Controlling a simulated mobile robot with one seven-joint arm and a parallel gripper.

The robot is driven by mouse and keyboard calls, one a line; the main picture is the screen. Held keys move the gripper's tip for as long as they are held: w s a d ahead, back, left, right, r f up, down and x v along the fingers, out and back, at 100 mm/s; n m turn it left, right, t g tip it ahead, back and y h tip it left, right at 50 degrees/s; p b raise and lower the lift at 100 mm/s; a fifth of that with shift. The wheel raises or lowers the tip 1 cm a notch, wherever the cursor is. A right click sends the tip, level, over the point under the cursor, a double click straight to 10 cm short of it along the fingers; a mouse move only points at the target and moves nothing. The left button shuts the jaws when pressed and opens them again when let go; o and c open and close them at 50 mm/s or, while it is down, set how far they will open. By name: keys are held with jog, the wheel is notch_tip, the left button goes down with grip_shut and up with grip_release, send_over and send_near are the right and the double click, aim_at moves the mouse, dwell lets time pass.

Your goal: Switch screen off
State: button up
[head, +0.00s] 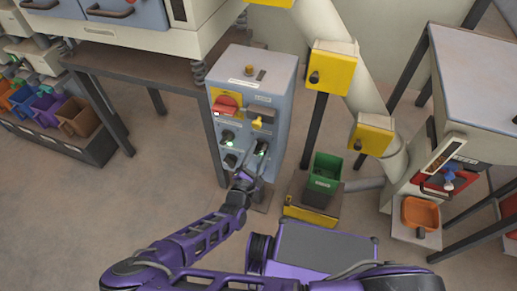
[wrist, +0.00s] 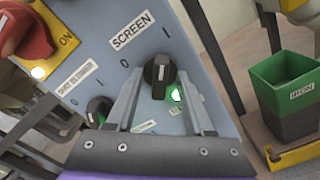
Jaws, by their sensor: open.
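The SCREEN label (wrist: 129,30) is on the blue-grey control cabinet (head: 283,85). Below it is a black rotary knob (wrist: 158,74) with a white pointer line, roughly upright in the wrist view. A green lamp (wrist: 177,95) glows beside the knob. My gripper (wrist: 164,78) is open, with one finger on each side of the knob. I cannot tell whether the fingers touch it. In the head view my gripper (head: 256,158) is at the lower right of the panel face and mostly hides the knob.
A red main switch on a yellow plate (head: 226,104) is at the panel's upper left. Another black knob with a green lamp (wrist: 98,110) is left of my gripper. A green bin (head: 323,172) stands right of the cabinet. The floor in front is partly clear.

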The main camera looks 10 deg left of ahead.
grip_shut()
dwell(0.3)
jog(key=shift+r+n+p, duration=0.1)
jog(key=shift+n+p, duration=0.25)
jog(key=shift+n, duration=0.05)
jog(key=shift+n+p, duration=0.65)
jog(key=shift+n, duration=0.35)
jog(key=n+p, duration=0.1)
jog(key=n, duration=0.3)
jog(key=shift+n, duration=0.3)
jog(key=n, duration=0.8)
jog(key=shift+n, duration=0.5)
